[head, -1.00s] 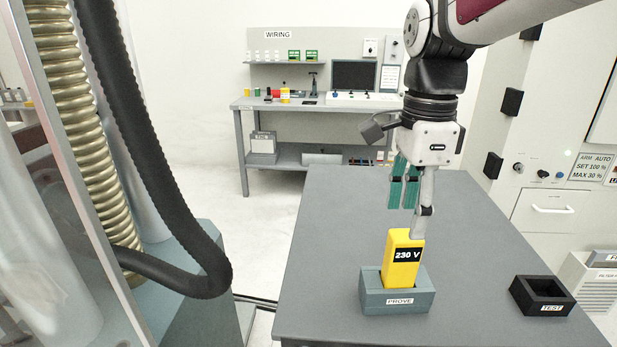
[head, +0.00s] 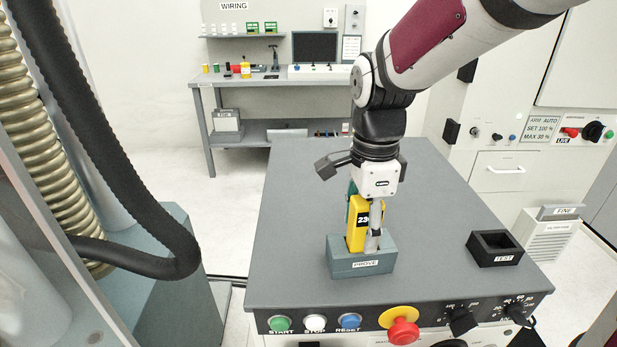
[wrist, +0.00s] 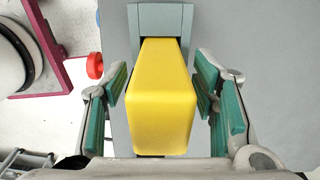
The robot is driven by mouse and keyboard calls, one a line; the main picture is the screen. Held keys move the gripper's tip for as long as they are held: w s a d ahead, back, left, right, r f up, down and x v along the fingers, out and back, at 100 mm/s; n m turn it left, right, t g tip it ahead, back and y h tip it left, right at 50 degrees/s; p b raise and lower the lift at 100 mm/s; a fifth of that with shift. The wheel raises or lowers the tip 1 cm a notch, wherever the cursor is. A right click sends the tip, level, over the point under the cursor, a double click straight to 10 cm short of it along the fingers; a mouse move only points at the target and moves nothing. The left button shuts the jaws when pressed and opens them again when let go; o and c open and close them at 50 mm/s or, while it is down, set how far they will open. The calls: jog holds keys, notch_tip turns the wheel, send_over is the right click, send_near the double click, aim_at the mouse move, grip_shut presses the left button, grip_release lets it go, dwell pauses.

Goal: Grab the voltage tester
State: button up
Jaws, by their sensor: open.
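The voltage tester (head: 356,236) is a yellow block with a black "23…" display partly hidden by a finger. It stands upright in the grey holder labelled PROVE (head: 345,265). My gripper (head: 365,225) has come down over the tester, with a finger in front of its right side. In the wrist view the yellow tester (wrist: 161,95) lies between the green-padded fingers of my open gripper (wrist: 163,100), with gaps on both sides. The grey holder (wrist: 160,18) shows behind it.
A black empty holder labelled TEST (head: 495,248) stands to the right on the grey table (head: 290,215). Buttons and a red emergency knob (head: 403,331) line the table's front panel. A black hose (head: 110,150) hangs at the left. The tabletop around the holder is clear.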

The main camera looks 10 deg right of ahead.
jog(key=shift+c, duration=0.3)
grip_shut()
jog(key=shift+r, duration=0.15)
